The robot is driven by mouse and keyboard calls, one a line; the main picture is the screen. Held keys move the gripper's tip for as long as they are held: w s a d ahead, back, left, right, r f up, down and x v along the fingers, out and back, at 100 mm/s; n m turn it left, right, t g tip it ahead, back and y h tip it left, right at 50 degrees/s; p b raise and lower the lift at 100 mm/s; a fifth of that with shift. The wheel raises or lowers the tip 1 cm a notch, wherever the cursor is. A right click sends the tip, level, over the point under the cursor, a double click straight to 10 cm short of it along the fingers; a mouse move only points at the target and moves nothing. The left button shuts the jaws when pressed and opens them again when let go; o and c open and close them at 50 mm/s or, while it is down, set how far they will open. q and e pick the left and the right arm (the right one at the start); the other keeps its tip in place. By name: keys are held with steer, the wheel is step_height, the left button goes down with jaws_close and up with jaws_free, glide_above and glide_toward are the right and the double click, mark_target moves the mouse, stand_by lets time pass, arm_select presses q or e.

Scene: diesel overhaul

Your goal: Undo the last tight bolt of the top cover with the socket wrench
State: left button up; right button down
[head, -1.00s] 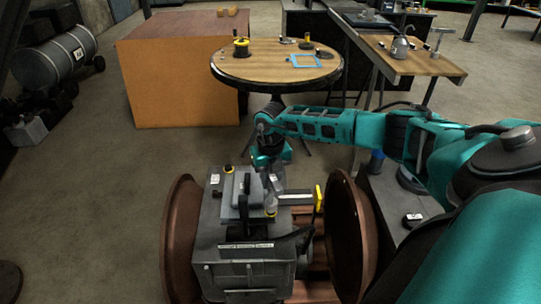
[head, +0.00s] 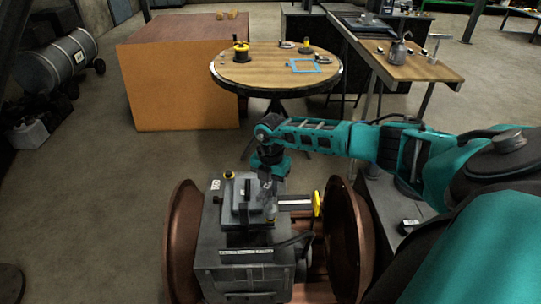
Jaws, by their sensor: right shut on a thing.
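The top cover (head: 235,206) is a grey raised plate on top of the grey engine block (head: 245,279). A yellow-topped bolt (head: 229,175) shows at its far left corner. Another yellow spot (head: 270,220) shows at its near right corner, below my right gripper. My right gripper (head: 267,188) points down over the right side of the cover. It is shut on a slim grey upright tool, which looks like the socket wrench (head: 270,207). Its lower end is small and blurred, so I cannot tell whether it sits on a bolt. My left gripper is not in view.
Large brown wheel-like discs flank the block, left (head: 182,240) and right (head: 350,240). A bar with a yellow end (head: 317,204) sticks out to the right. A dark curved pipe (head: 292,242) runs along the near right side. A round table (head: 268,72) stands behind, beyond clear floor.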

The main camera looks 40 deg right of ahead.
steer(key=m, duration=0.4)
steer(key=shift+m, duration=0.3)
steer(key=m, duration=0.4)
steer(key=shift+m, duration=0.3)
steer(key=m, duration=0.4)
steer(key=shift+m, duration=2.5)
steer(key=shift+f+b, duration=0.45)
steer(key=shift+f, duration=0.35)
steer(key=n, duration=0.3)
steer(key=shift+r, duration=0.1)
steer(key=shift+r+p, duration=0.1)
steer(key=shift+p, duration=0.25)
